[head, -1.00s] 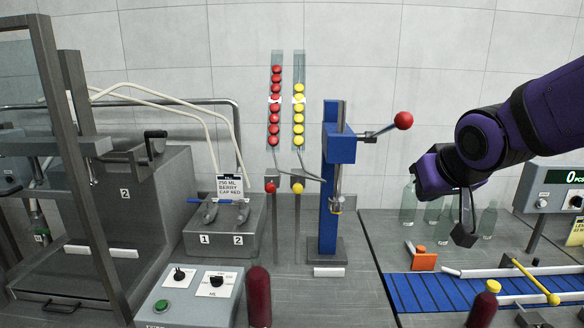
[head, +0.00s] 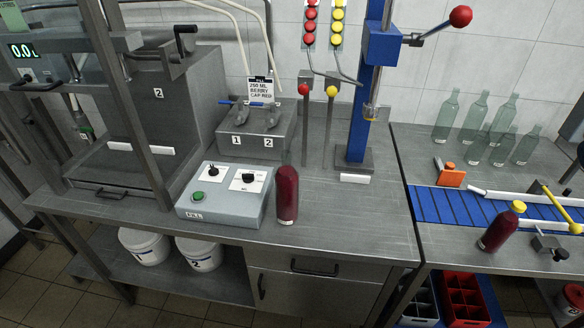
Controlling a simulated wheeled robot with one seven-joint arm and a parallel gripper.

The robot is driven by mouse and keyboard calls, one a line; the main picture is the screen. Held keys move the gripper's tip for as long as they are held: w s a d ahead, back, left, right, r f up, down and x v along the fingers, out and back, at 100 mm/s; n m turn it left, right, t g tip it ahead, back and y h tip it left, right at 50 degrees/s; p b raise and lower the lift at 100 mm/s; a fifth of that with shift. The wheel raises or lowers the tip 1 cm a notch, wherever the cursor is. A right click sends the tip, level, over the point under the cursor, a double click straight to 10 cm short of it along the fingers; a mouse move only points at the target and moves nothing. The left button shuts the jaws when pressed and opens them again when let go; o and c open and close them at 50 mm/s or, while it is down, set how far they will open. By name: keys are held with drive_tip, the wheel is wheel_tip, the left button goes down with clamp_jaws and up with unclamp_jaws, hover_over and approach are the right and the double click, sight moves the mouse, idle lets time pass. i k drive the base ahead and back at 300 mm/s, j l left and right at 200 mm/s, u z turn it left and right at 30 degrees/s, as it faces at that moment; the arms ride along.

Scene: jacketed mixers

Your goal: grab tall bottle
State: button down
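Several clear, greenish glass bottles stand upright in a group on the right bench, near the wall. The back ones, such as the left back bottle (head: 446,116) and the right back bottle (head: 503,118), look taller than the front ones, such as the right front bottle (head: 525,148). An uncapped dark red filled bottle (head: 287,196) stands on the middle bench beside the control box. Another red filled bottle with a yellow cap (head: 498,230) stands in front of the conveyor. My gripper is out of view, so its state is hidden.
The blue conveyor (head: 470,205) with white rails lies in front of the glass bottles, with an orange block (head: 451,175) at its left end. A blue lever press (head: 364,100) stands left of them. Crates (head: 466,300) sit below the right bench.

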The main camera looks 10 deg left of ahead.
sight(286, 178)
drive_tip(key=i+l+u, duration=0.1)
drive_tip(key=u, duration=0.3)
drive_tip(key=i+l+u, duration=0.1)
drive_tip(key=u, duration=0.25)
drive_tip(key=l+u, duration=0.4)
drive_tip(key=i+j, duration=0.05)
drive_tip(key=j, duration=0.05)
